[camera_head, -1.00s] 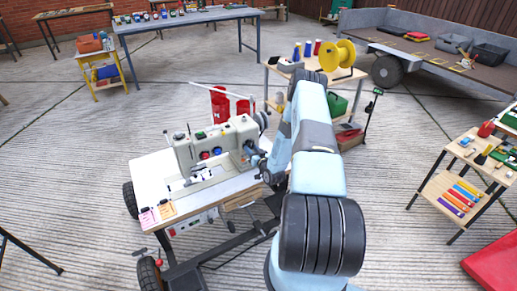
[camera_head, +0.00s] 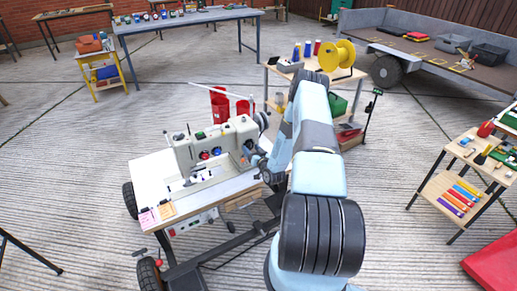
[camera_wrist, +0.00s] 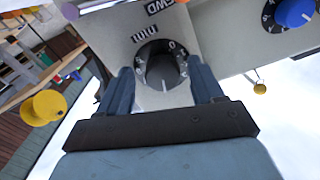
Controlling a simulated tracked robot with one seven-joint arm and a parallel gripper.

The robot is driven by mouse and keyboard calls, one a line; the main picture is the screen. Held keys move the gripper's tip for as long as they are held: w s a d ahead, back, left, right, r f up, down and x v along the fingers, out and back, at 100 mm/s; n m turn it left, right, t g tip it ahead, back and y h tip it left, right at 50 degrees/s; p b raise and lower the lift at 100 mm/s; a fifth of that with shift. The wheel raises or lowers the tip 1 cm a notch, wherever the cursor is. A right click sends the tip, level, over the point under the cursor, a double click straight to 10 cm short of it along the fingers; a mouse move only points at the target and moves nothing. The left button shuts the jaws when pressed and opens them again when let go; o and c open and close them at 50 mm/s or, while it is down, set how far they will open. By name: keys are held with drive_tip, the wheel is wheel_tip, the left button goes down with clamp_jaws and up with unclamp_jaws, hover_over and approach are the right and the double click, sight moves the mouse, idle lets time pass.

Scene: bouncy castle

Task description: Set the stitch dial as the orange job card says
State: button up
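The cream sewing machine (camera_head: 185,152) stands on a wheeled white-topped bench. In the wrist view, a black dial (camera_wrist: 162,68) with white digits around it sits on the machine's pale face. A white pointer line on it points toward the bottom of the picture. My gripper (camera_wrist: 163,75) has one finger on each side of this dial, with some space to the central knob; contact is not visible. In the head view my gripper (camera_head: 252,154) is at the machine's right end. The orange card (camera_head: 167,209) lies at the bench's front left corner; its writing is too small to read.
A pink card (camera_head: 148,217) lies beside the orange one. A blue knob (camera_wrist: 294,12) is near the black dial in the wrist view. A shelf with a yellow spool (camera_head: 342,55) is further back. Open concrete surrounds the bench.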

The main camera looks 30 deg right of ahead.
drive_tip(key=s, duration=1.3)
drive_tip(key=shift+s+d, duration=0.2)
drive_tip(key=shift+s, duration=0.2)
